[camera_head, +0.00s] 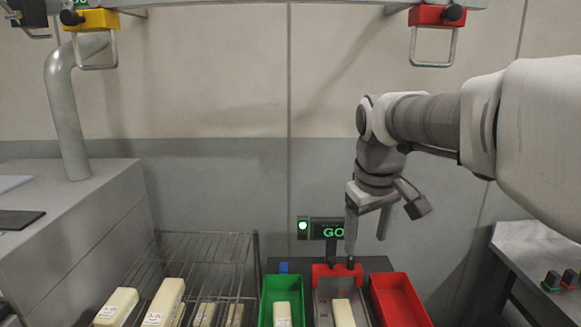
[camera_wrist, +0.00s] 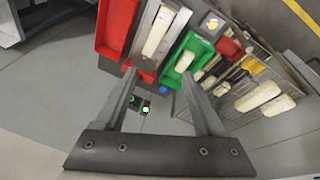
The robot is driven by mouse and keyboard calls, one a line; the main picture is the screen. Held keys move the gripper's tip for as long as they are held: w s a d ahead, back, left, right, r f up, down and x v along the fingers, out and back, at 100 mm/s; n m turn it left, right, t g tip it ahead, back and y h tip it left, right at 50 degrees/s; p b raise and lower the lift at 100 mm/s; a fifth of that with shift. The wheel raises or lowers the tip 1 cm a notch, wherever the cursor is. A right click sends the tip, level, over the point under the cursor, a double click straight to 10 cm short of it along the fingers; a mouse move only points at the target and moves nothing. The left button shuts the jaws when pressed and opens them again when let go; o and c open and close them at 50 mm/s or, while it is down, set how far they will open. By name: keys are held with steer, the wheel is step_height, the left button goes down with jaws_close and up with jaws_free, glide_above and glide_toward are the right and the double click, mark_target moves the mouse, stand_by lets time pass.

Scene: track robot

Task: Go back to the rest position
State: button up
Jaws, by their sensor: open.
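My gripper (camera_head: 367,232) hangs pointing down in front of the grey wall, above the back end of the trays, in the head view. Its two fingers are apart with nothing between them, and it also shows open in the wrist view (camera_wrist: 168,95). Below it a cream block (camera_head: 343,312) lies in a grey tray with a red back piece (camera_head: 338,272). The block also shows in the wrist view (camera_wrist: 157,32). My gripper is clear of the block.
A green bin (camera_head: 268,300) holding a cream block is left of the grey tray; an empty red bin (camera_head: 399,298) is right. A wire rack (camera_head: 205,245) with several cream blocks stands further left. A sign (camera_head: 328,229) reads GO with a green light. Grey counters flank both sides.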

steer(key=s+f+m+t, duration=0.1)
steer(key=s+f+m, duration=0.1)
steer(key=s, duration=0.7)
steer(key=s+f+m+t, duration=0.1)
steer(key=s+f+m, duration=0.1)
steer(key=s, duration=0.7)
steer(key=shift+s+d+f+y, duration=0.3)
steer(key=shift+s+d+f, duration=0.1)
steer(key=shift+f, duration=0.4)
